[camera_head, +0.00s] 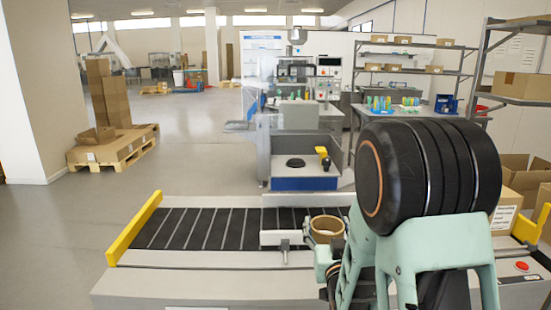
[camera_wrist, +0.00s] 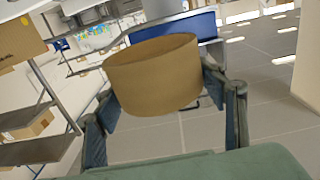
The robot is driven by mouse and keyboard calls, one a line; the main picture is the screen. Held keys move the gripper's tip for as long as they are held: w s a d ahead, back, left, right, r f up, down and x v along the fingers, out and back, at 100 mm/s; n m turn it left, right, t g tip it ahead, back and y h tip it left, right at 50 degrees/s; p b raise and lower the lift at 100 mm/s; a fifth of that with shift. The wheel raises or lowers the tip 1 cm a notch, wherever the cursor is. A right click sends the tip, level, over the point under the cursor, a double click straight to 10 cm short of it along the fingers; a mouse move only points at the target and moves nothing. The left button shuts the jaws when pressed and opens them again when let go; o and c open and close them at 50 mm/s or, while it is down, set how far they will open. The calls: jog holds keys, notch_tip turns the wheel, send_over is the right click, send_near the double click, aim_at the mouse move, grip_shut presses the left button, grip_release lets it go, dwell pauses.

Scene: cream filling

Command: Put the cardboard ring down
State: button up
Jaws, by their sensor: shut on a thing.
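The cardboard ring (camera_head: 326,229) is a short, brown, open tube. In the head view it shows just left of my large black and pale green arm, in front of the dark slatted conveyor belt (camera_head: 200,229). The wrist view shows the ring (camera_wrist: 152,77) between the two fingers of my gripper (camera_wrist: 160,97), one finger on each side. My gripper (camera_head: 329,255) is shut on it; in the head view the arm hides much of the gripper. I cannot tell the exact height of the ring over the conveyor.
A metal bracket (camera_head: 285,239) stands at the conveyor's near side, close to the ring. A yellow end bar (camera_head: 133,228) closes its left end. Behind is a blue-fronted machine (camera_head: 305,183) with a black disc. Cardboard boxes (camera_head: 521,185) stand at right.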

notch_tip(320, 180, up, 14)
jog(key=p, duration=1.5)
jog(key=shift+s, duration=0.35)
jog(key=shift+a, duration=0.15)
